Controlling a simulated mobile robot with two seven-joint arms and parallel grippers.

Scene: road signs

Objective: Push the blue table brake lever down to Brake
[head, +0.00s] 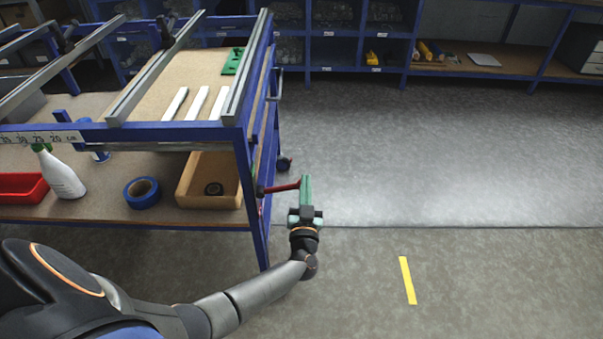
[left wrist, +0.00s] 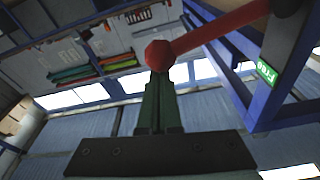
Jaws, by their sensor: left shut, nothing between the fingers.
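The blue table (head: 245,130) stands at the left in the head view. Its brake lever (head: 280,188) is a red rod sticking out to the right from the table's side. In the left wrist view the lever (left wrist: 215,30) ends in a red ball and runs up to a dark pivot at the upper right. My left gripper (head: 306,182) is shut and empty, its green fingers at the lever's outer end. In the left wrist view the fingertips (left wrist: 158,82) are right by the ball; I cannot tell whether they touch. A green label (left wrist: 265,72) sits near the pivot.
A wooden box (head: 185,180), blue tape roll (head: 142,192), and white spray bottle (head: 62,178) are on the lower shelf. Grey floor right of the table is clear, with a yellow strip (head: 407,280). Blue shelving (head: 408,60) stands at the back.

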